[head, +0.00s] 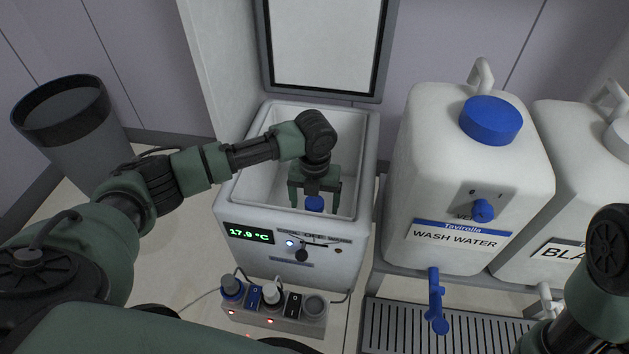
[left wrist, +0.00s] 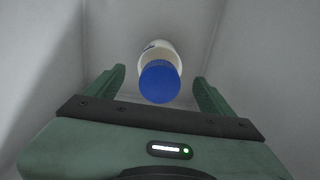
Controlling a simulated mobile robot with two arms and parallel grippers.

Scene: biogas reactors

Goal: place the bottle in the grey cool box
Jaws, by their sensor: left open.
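The grey cool box (head: 228,200) stands open at the centre of the head view, its lid (head: 325,45) raised behind it. The bottle is inside the box; its blue cap (head: 315,204) shows between my left fingers in the head view. In the left wrist view the bottle (left wrist: 159,55) is white with a blue cap (left wrist: 160,82) facing the camera. My left gripper (head: 314,200) reaches down into the box. Its fingers are open on either side of the bottle, with gaps to both sides. Most of the bottle is hidden in the head view. My right gripper is out of view.
A white wash water canister (head: 460,170) with a blue cap and tap stands right of the box, and another canister (head: 585,150) beyond it. A power strip (head: 273,309) lies in front. A dark bin (head: 70,130) stands at the left.

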